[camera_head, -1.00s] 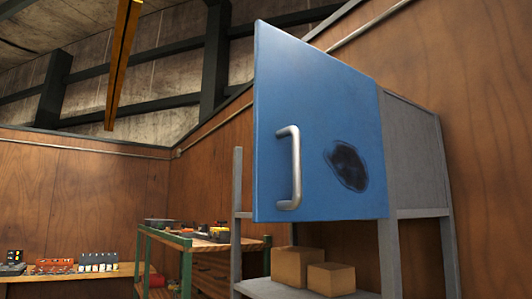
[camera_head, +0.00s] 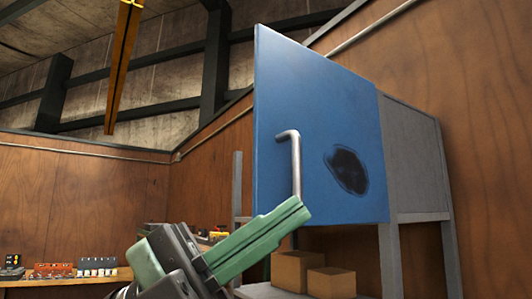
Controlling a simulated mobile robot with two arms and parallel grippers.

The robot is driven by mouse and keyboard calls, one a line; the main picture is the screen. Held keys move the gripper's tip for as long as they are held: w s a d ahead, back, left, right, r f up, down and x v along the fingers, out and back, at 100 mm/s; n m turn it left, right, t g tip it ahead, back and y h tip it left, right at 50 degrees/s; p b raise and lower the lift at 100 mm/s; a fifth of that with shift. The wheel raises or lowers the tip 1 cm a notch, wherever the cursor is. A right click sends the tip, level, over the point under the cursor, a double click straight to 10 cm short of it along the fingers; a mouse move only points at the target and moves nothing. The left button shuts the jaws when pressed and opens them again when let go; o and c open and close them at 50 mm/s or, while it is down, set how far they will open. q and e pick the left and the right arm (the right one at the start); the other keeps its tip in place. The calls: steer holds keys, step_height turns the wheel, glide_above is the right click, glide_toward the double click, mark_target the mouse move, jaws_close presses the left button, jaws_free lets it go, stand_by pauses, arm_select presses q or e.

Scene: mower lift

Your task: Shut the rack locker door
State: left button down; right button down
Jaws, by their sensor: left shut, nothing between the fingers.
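The rack locker door (camera_head: 315,130) is a blue panel with a dark smudge, and it stands open, swung out from the grey locker (camera_head: 415,165) on the rack. A silver bar handle (camera_head: 296,165) is near its free left edge. My left gripper (camera_head: 302,209) comes up from the bottom, its green fingers shut and empty. The fingertips overlap the lower end of the handle and the door's bottom edge in the picture, hiding them. I cannot tell whether they touch the door. My right gripper is not in view.
Cardboard boxes (camera_head: 330,281) sit on the rack's shelf below the locker. A wooden wall (camera_head: 490,130) stands close behind and to the right. A workbench with small items (camera_head: 97,267) is at the far left, partly behind my arm.

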mark_target(266, 154)
arm_select(q)
steer(key=a+r+n+t+y, duration=0.5)
steer(key=r+n+t+y, duration=0.6)
steer(key=t+y, duration=0.4)
steer(key=shift+n+t+h, duration=0.4)
steer(key=shift+n+t, duration=0.1)
steer(key=shift+t, duration=0.3)
steer(key=w+d+p, duration=0.1)
steer(key=w+p, duration=0.1)
steer(key=w, duration=0.1)
steer(key=w+d+f+p, duration=0.1)
steer(key=w+p, duration=0.1)
steer(key=w, duration=0.2)
steer(key=w+d+p, duration=0.2)
steer(key=w+p, duration=0.1)
steer(key=w, duration=0.1)
steer(key=shift+f, duration=0.2)
steer(key=shift+w+a+f, duration=0.1)
steer(key=shift+w+a, duration=0.2)
steer(key=shift+a, duration=0.15)
steer(key=shift+d, duration=0.2)
